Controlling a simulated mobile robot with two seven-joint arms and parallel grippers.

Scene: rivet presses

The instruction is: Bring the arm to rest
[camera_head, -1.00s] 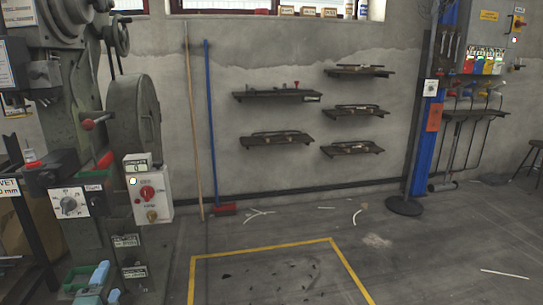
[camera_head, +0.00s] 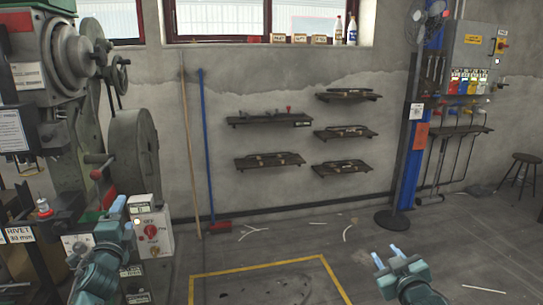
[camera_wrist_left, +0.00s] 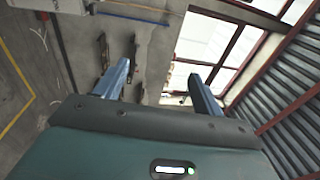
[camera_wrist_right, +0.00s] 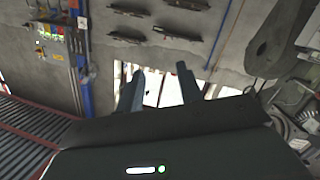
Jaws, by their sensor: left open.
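My left gripper (camera_head: 124,210) is raised at the lower left of the head view, in front of the press. In the left wrist view (camera_wrist_left: 160,80) its two fingers are apart with nothing between them. My right gripper (camera_head: 386,257) is at the lower right of the head view, above the grey floor. In the right wrist view (camera_wrist_right: 157,80) its fingers are apart and empty too. Neither gripper is seen to touch anything.
A large green rivet press (camera_head: 70,65) with a white control box (camera_head: 152,228) stands at the left, partly behind my left arm. Wall shelves (camera_head: 268,120) and a blue pole (camera_head: 207,140) are at the back. A yellow-marked floor area (camera_head: 255,266) lies between my grippers.

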